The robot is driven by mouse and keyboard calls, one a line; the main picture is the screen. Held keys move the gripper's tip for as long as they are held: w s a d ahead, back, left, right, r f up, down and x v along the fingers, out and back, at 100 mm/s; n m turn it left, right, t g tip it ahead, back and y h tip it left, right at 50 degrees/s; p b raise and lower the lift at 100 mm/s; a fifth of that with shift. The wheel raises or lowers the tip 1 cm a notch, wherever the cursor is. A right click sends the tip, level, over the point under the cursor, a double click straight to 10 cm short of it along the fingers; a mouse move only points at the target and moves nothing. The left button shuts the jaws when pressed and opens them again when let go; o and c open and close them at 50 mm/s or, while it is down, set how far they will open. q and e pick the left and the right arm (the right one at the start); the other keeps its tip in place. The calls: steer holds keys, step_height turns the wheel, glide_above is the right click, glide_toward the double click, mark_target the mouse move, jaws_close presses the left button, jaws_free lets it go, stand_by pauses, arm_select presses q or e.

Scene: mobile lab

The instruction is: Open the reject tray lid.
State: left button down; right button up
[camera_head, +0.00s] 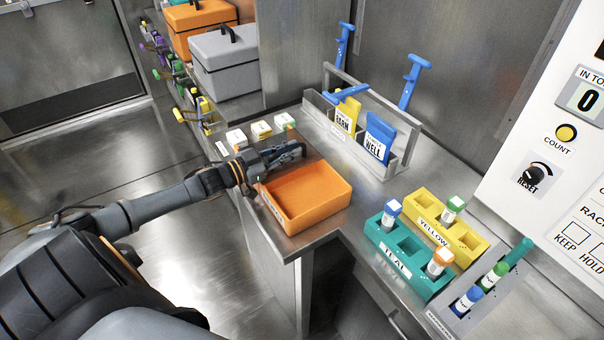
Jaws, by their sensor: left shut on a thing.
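The orange tray (318,184) stands on the steel counter near its front left corner, with a pale label on its left side. Its top looks open and I see an empty inside. My right gripper is not in view.
Small white-sided boxes (237,138) sit behind my gripper. A rack with a yellow and a blue folder (379,139) stands behind right. Yellow (466,248) and teal (411,279) tube blocks stand right. Grey (226,62) and orange cases are at the back left.

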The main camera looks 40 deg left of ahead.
arm_select(q)
steer(key=shift+w+a+f, duration=0.15)
steer(key=shift+w+a, duration=0.05)
steer(key=shift+a, duration=0.35)
steer(key=shift+w+a+b, duration=0.1)
steer(key=shift+a+b, duration=0.1)
steer(key=shift+b, duration=0.1)
steer(key=shift+a, duration=0.2)
steer(key=c, duration=1.4)
jaws_free()
steer(key=shift+o, duration=0.3)
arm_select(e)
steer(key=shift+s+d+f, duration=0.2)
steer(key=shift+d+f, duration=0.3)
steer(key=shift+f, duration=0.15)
arm_select(q)
steer(key=v, duration=1.2)
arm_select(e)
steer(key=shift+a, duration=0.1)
arm_select(q)
steer(key=shift+d, duration=0.1)
